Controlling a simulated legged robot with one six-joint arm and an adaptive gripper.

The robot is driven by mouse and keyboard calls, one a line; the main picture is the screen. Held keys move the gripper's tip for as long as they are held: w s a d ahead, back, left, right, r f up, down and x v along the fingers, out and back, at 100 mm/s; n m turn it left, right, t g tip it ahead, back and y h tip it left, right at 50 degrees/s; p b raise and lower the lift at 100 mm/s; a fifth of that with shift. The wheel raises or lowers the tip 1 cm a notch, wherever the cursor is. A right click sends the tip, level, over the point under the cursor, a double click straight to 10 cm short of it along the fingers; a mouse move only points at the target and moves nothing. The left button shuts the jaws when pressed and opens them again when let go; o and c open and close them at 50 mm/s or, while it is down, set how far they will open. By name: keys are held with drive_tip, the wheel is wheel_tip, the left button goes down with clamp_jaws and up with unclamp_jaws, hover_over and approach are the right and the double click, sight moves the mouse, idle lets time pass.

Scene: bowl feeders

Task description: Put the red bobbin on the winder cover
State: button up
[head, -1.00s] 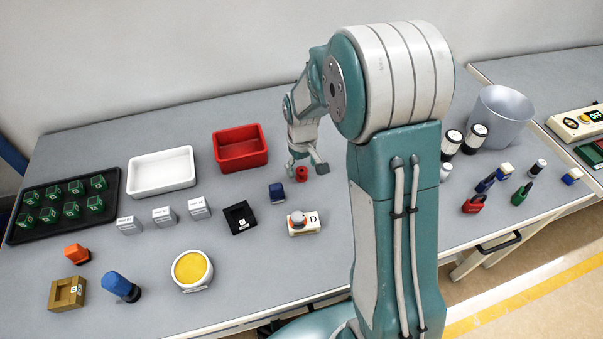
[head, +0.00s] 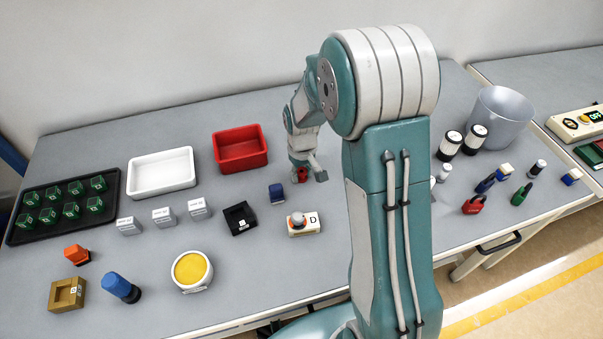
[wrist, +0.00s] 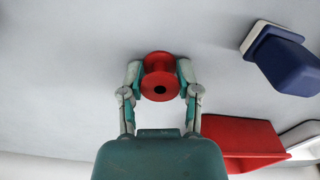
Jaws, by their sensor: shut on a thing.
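The red bobbin (head: 302,174) is at the back middle of the table, right of the red bin. My gripper (wrist: 160,80) is shut on the bobbin, with one finger on each side of it in the wrist view. One round flange with a dark centre hole (wrist: 160,87) faces the wrist camera. I cannot tell whether the bobbin still touches the table. No part is clearly marked as the winder cover. A white block with a grey round top and a "D" label (head: 311,222) stands in front of the bobbin, clear of my gripper.
A blue block (head: 277,193) and a black recessed block (head: 240,217) stand left of the D block. The red bin (head: 240,160) and white bin (head: 161,185) are behind. My arm hides the middle right of the table; bottles and a grey bucket (head: 498,117) stand beyond it.

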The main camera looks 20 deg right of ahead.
sight(302, 172)
drive_tip(key=shift+r, duration=0.55)
wheel_tip(302, 172, up, 2)
drive_tip(key=shift+r, duration=0.2)
drive_tip(key=s+r, duration=0.9)
drive_tip(key=s, duration=0.5)
drive_tip(key=shift+a+r, duration=0.15)
drive_tip(key=shift+r, duration=0.1)
drive_tip(key=shift+s, duration=0.1)
